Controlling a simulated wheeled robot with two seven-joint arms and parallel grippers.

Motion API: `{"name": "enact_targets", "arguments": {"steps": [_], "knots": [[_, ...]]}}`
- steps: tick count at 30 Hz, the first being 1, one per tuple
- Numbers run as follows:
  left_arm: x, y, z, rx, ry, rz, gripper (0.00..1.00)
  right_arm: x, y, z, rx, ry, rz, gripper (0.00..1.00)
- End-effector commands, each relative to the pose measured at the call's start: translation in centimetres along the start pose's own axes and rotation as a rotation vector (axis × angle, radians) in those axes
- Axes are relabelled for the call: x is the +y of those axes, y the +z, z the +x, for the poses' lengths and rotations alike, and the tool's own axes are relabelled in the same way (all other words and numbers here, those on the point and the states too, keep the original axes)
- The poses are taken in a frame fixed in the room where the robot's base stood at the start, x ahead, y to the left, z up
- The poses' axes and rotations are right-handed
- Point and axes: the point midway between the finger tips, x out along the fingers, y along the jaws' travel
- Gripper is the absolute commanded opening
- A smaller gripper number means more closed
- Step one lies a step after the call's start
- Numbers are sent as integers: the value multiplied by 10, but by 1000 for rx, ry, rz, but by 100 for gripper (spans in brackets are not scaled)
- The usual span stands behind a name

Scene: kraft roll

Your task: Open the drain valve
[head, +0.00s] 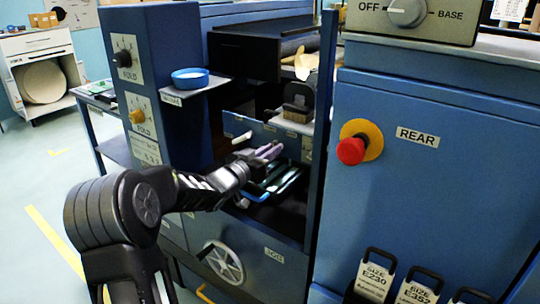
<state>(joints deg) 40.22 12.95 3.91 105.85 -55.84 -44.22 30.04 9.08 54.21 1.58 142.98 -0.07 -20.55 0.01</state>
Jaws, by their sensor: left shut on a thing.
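My left gripper (268,152) reaches from the left into the open bay of the blue machine. Its purple-tinted fingers are shut on a small part, most likely the drain valve's handle, which the fingers hide. I cannot tell how far the valve is turned. A short pale rod (241,137) sticks out just left of and above the fingers. A shallow blue-rimmed tray (272,184) lies below the gripper in the bay. My right gripper is not in view.
The bay has a blue post (323,130) close on its right. A blue dish (190,77) stands on a small shelf at the upper left. A red emergency button (351,150) and handwheel (223,262) stick out from panels. Floor at left is open.

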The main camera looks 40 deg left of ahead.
Motion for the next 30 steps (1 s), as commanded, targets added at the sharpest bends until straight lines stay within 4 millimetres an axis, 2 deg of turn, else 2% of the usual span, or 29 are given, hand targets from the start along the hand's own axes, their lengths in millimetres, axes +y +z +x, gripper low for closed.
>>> {"name": "enact_targets", "arguments": {"steps": [1,18,30], "knots": [[0,4,0,1,1,37,0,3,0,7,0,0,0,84],[4,5,0,2,0,564,0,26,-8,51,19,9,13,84],[5,4,0,0,-1,824,0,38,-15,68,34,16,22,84]]}}
